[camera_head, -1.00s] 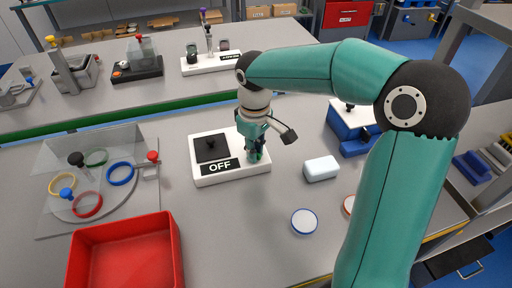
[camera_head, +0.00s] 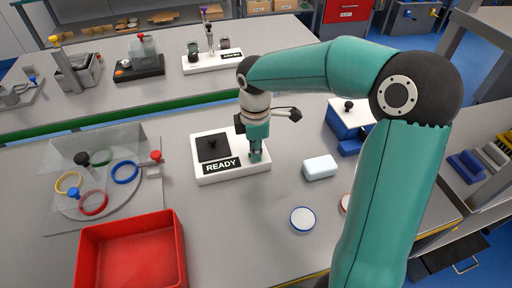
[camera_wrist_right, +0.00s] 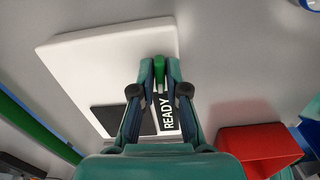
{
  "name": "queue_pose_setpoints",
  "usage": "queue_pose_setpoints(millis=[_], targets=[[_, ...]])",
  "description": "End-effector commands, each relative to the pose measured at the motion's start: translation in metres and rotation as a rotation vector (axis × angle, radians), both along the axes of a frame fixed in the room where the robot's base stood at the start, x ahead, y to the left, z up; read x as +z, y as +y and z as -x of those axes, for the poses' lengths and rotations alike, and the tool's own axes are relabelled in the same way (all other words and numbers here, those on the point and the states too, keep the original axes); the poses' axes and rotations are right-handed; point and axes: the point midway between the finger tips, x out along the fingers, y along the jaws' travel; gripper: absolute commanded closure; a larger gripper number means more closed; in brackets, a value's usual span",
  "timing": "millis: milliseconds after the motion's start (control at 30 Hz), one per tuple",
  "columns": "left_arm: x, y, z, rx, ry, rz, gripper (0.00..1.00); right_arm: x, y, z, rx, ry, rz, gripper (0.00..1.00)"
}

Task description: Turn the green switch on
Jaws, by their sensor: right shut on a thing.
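The green switch (camera_wrist_right: 159,68) shows in the right wrist view between my right gripper's fingertips, on a white base (camera_head: 232,178). In the head view the switch is mostly hidden by the gripper. The base carries a label (camera_head: 221,165) that reads READY and a black plate (camera_head: 213,146) with a small black knob. My right gripper (camera_head: 256,154) points down at the right side of the base and is shut on the switch; it also shows in the right wrist view (camera_wrist_right: 159,75). My left gripper is not in view.
A red bin (camera_head: 132,255) stands at the front left. Behind it is a clear-walled tray (camera_head: 140,202) with coloured rings. A pale block (camera_head: 320,167) and a round white lid (camera_head: 303,218) lie to the right. A blue box (camera_head: 345,122) stands further right.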

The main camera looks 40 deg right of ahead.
Motion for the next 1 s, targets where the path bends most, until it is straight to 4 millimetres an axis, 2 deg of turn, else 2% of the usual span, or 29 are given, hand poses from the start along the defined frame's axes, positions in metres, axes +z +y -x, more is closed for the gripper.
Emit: queue_pose_setpoints(millis=[300, 733, 767, 900, 1000], targets=[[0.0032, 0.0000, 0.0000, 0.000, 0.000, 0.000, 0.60, 0.0005, 0.0003, 0.0001, 0.093, -0.001, -0.002, 1.00], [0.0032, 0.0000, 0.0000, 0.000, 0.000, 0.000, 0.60, 0.0001, 0.0003, 0.0002, 0.102, 0.000, -0.001, 1.00], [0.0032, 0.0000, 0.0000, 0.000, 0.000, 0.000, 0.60, 0.0001, 0.0003, 0.0002, 0.102, 0.000, -0.001, 0.83], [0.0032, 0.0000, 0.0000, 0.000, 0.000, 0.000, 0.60, 0.0001, 0.0002, 0.0002, 0.102, 0.000, -0.001, 0.61], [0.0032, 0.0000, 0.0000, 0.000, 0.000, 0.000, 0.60, 0.0001, 0.0001, 0.0002, 0.102, 0.000, -0.001, 0.61]])
